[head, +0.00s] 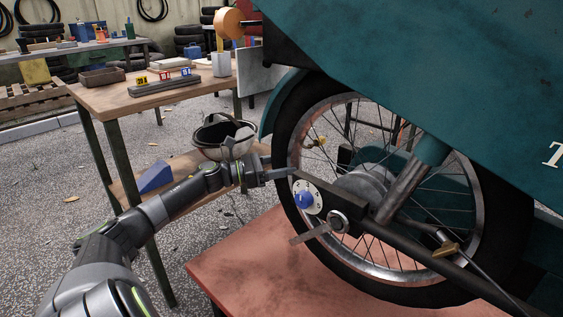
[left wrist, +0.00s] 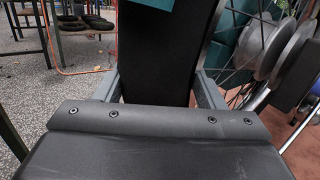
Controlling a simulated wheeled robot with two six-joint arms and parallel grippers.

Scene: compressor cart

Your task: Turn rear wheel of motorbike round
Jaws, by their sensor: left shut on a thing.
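The motorbike's rear wheel has a black tyre (head: 400,293), a steel rim and thin spokes, and stands upright at the right of the head view. Teal bodywork (head: 430,60) hides its upper right part. A dark arm with a blue knob on a white dial (head: 305,197) crosses in front of the hub. My left gripper (head: 283,173) is at the wheel's left edge, shut on the tyre. In the left wrist view its two fingers (left wrist: 157,88) lie on either side of the black tyre (left wrist: 155,50). My right gripper is not in view.
The wheel stands over a reddish platform (head: 235,262). Speckled floor lies open at the far left.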

